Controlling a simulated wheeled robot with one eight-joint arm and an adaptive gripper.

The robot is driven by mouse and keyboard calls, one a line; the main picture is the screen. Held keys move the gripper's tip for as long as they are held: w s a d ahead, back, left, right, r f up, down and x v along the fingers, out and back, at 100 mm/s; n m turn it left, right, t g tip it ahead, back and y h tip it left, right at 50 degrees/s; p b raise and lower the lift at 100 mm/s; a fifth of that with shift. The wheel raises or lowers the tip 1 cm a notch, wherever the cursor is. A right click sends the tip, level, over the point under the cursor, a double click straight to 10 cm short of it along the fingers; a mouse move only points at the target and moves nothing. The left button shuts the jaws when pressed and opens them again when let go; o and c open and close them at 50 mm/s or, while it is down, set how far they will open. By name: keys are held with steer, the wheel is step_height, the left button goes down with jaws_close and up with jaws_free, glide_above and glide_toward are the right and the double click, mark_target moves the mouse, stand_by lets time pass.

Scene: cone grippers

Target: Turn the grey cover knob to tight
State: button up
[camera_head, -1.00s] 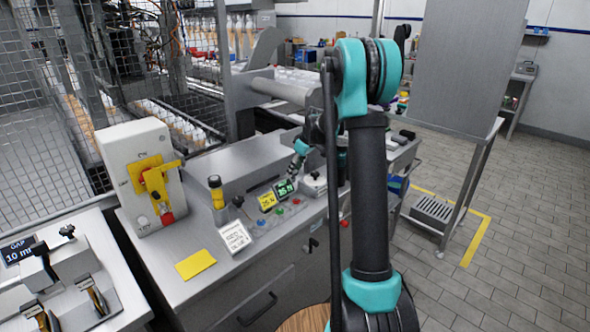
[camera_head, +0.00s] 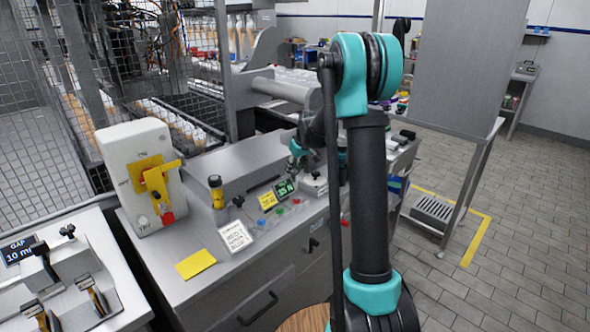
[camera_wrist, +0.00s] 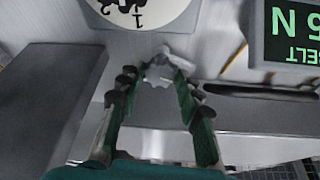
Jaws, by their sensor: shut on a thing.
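The grey cover knob (camera_wrist: 158,76), with a lobed edge, shows in the wrist view between the fingers of my gripper (camera_wrist: 156,66). My gripper is shut on it, with one finger on each side. In the head view my gripper (camera_head: 296,158) is down at the back of the grey bench, left of my upright arm link. The knob itself is too small and covered to make out there. I cannot read any tight mark beside it.
A white dial (camera_wrist: 138,10) with black figures and a green-lettered display (camera_wrist: 294,32) lie close to the knob. A white switch box (camera_head: 125,160) stands left.

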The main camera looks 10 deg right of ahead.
steer(key=m, duration=0.2)
steer(key=m+h, duration=0.1)
steer(key=shift+a+m, duration=0.2)
steer(key=shift+m, duration=0.2)
steer(key=m+h, duration=0.1)
steer(key=m, duration=0.2)
steer(key=shift+a+m+h, duration=0.15)
steer(key=shift+m+h, duration=0.15)
steer(key=shift+h, duration=0.1)
steer(key=m+h, duration=0.1)
steer(key=m, duration=0.2)
steer(key=m+h, duration=0.1)
steer(key=m, duration=0.2)
steer(key=shift+w+a+g, duration=0.1)
steer(key=shift+a+g, duration=0.05)
steer(key=shift+g, duration=0.25)
steer(key=shift+m, duration=0.3)
steer(key=o, duration=1.2)
steer(key=shift+c, duration=0.2)
steer(key=v, duration=1.2)
steer(key=shift+a, duration=0.15)
